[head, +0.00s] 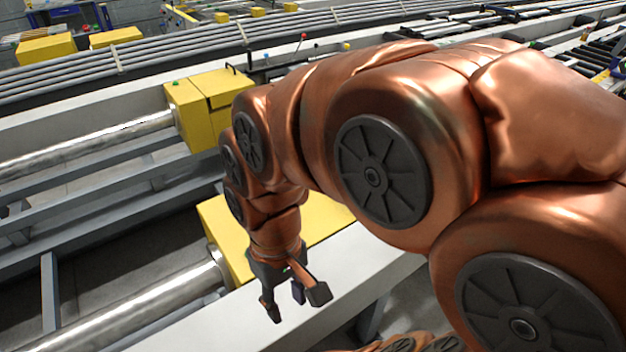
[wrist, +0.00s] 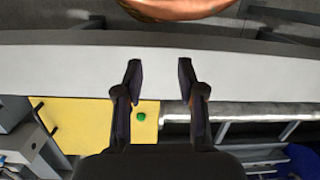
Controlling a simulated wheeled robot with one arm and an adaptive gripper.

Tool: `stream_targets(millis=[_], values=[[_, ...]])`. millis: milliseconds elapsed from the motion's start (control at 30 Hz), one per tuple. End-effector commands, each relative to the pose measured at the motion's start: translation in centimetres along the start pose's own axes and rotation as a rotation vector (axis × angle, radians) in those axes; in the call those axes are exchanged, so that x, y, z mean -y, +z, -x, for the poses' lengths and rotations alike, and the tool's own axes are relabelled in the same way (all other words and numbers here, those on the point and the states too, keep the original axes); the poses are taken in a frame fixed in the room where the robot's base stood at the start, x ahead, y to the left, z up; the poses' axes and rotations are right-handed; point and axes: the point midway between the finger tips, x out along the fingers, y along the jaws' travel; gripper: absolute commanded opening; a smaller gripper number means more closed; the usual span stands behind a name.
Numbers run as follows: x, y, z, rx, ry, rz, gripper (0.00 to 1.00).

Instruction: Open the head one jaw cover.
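A yellow jaw cover (head: 325,216) sits on the near rail, partly hidden behind my arm. In the wrist view, its flat yellow top (wrist: 82,125) lies left of and below the fingertips, with a dark handle (wrist: 42,116) at its left edge and a green button (wrist: 141,117) beside the left finger. The cover looks shut. My gripper (head: 297,301) is open and empty over the pale near beam. In the wrist view, the gripper's two fingers (wrist: 159,76) stand apart with only the beam between their tips. No label shows which cover is head one.
A second yellow housing (head: 208,105) with a green button stands on the rail behind. Shiny round bars (head: 165,308) run left from both housings. The pale beam (head: 225,325) borders the near side. More yellow boxes (head: 47,48) and rollers lie beyond.

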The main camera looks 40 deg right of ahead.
Motion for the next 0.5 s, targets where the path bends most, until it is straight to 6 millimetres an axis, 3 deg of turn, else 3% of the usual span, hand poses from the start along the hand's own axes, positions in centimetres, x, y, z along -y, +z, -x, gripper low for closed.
stream_targets(millis=[267,500], values=[[-3.7,-9.6,0.2,-0.090,-0.108,-0.014,0.39],[-10.9,-16.9,0.2,-0.204,-0.175,-0.033,0.39]])
